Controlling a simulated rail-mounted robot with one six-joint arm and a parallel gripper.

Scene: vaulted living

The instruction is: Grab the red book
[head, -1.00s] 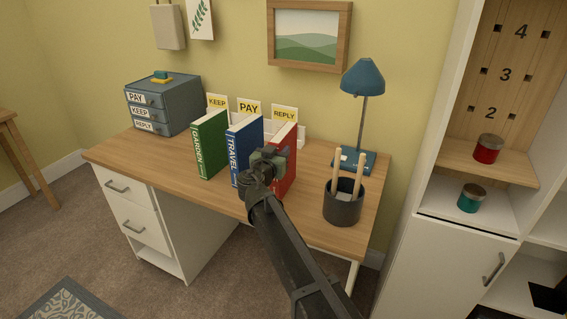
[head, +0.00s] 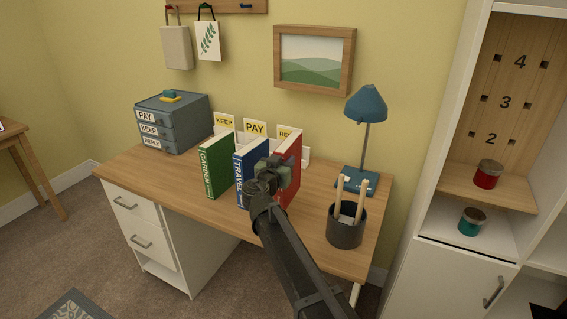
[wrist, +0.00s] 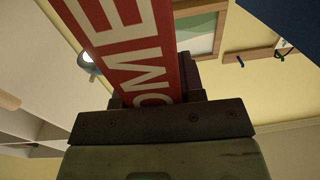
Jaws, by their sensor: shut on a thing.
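The red book (head: 291,158) stands upright over the desk, to the right of the blue TRAVEL book. My gripper (head: 274,176) is shut on its spine side and hides part of the spine and its lower part. In the wrist view the red book (wrist: 166,45) rises from between the jaws (wrist: 155,100), with large white letters on its spine.
The blue TRAVEL book (head: 247,175) and green GARDEN book (head: 216,166) stand to the left. A dark pen cup (head: 345,232) and blue lamp (head: 366,104) are to the right. A drawer box (head: 175,122) sits at the desk's back left.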

